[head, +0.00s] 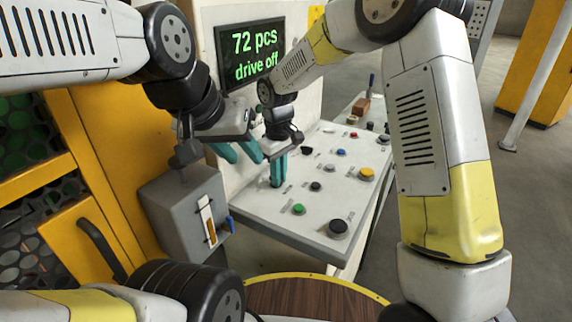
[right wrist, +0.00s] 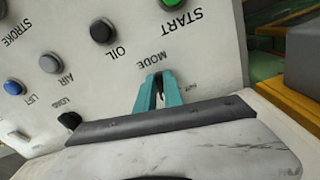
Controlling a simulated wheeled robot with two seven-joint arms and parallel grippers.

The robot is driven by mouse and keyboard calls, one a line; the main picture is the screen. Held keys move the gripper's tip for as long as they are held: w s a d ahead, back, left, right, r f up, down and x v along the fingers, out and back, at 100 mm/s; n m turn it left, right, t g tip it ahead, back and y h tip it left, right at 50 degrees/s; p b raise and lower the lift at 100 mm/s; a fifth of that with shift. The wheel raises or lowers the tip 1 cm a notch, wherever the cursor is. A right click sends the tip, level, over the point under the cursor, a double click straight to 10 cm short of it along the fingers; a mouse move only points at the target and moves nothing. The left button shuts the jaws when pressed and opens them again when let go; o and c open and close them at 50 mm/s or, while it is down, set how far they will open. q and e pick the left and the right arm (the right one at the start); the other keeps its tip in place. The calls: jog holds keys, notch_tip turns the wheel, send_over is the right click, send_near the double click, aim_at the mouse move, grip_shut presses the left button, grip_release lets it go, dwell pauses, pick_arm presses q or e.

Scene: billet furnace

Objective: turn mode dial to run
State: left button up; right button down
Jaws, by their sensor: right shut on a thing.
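The mode dial (right wrist: 160,84) is a small dark knob below the MODE lettering in the right wrist view. My right gripper (right wrist: 158,94) has its two teal fingers closed around it. In the head view my right gripper (head: 279,171) points down at the left part of the sloping control panel (head: 322,205), and its fingers hide the dial. A small label beside the fingers is too blurred to read. My left gripper (head: 238,152) is open and empty, left of the right one, above the grey box, its teal fingers apart.
The panel carries a green START button (head: 298,209), a black OIL button (head: 316,186), a large black knob (head: 338,228) and several others. A grey box (head: 185,212) with a slotted gauge stands left. A screen (head: 250,54) reads "72 pcs drive off".

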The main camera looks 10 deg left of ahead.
jog(key=m, duration=0.6)
jog(key=shift+s+a+m, duration=0.15)
jog(key=shift+a+m, duration=0.1)
jog(key=shift+m, duration=0.05)
dwell(0.3)
jog(key=c, duration=1.5)
grip_release()
jog(key=shift+o, duration=0.2)
notch_tip(320, 180, up, 8)
jog(key=shift+f, duration=0.25)
jog(key=shift+r, duration=0.2)
